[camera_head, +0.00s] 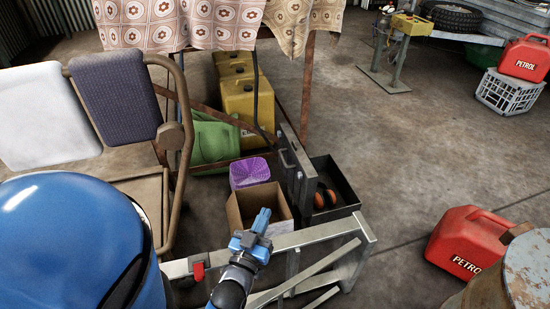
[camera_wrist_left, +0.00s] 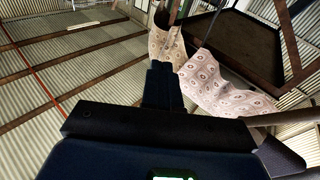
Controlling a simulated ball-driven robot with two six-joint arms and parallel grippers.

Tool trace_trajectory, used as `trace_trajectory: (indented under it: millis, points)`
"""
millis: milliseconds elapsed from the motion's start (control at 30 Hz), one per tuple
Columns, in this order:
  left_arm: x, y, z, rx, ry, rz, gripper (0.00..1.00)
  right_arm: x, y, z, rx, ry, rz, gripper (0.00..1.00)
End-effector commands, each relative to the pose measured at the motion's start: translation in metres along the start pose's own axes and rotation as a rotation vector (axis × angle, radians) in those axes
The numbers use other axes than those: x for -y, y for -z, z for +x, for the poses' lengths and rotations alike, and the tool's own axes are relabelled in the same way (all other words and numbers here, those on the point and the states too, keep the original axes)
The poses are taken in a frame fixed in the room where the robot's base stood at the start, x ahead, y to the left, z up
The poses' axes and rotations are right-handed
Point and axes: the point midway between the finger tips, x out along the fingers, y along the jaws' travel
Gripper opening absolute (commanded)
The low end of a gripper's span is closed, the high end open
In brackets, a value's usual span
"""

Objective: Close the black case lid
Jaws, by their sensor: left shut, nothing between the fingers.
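The black case (camera_head: 345,198) is open on the floor, right of centre in the head view. Its lid (camera_head: 297,178) stands roughly upright on the case's left side, with a handle on it. Orange-and-black earmuffs seem to lie inside. My left gripper (camera_head: 264,214) is blue, shut and empty. In the head view it shows left of and nearer than the lid, in front of a cardboard box, apart from the lid. Its dark fingers also show in the left wrist view (camera_wrist_left: 160,72), which does not show the case. My right gripper is in neither view.
The open cardboard box (camera_head: 239,208) and a purple basket (camera_head: 250,172) are left of the case. A metal frame (camera_head: 315,236) lies across the front. A folding chair (camera_head: 120,130) is at left. A red petrol can (camera_head: 468,242) is at right; floor between is clear.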

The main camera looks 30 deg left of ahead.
Motion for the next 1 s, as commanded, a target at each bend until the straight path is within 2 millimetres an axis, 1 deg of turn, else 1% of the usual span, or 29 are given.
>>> trace_trajectory:
  millis: [33, 100, 367, 400, 600, 800, 900, 1000]
  points:
    - [0.008, 0.002, 0.019, -0.01, 0.021, -0.006, 0.0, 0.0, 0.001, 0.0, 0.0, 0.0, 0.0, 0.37]
    - [0.018, 0.0, 0.041, -0.007, 0.045, -0.016, 0.0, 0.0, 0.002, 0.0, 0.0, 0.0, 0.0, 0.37]
    - [0.062, -0.004, 0.123, 0.042, 0.124, -0.07, 0.0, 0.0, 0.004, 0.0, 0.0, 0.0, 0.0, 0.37]
    - [0.069, -0.004, 0.135, 0.055, 0.135, -0.081, 0.0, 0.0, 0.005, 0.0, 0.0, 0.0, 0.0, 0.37]
    - [0.107, -0.006, 0.195, 0.148, 0.18, -0.143, 0.0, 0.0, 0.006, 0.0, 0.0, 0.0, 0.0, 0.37]
    - [0.144, -0.009, 0.246, 0.292, 0.21, -0.227, 0.0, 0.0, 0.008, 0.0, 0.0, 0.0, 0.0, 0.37]
    - [0.161, -0.013, 0.267, 0.393, 0.217, -0.279, 0.0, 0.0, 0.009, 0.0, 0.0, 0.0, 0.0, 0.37]
    - [0.172, -0.021, 0.281, 0.52, 0.219, -0.34, 0.0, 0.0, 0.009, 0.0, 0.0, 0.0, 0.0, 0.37]
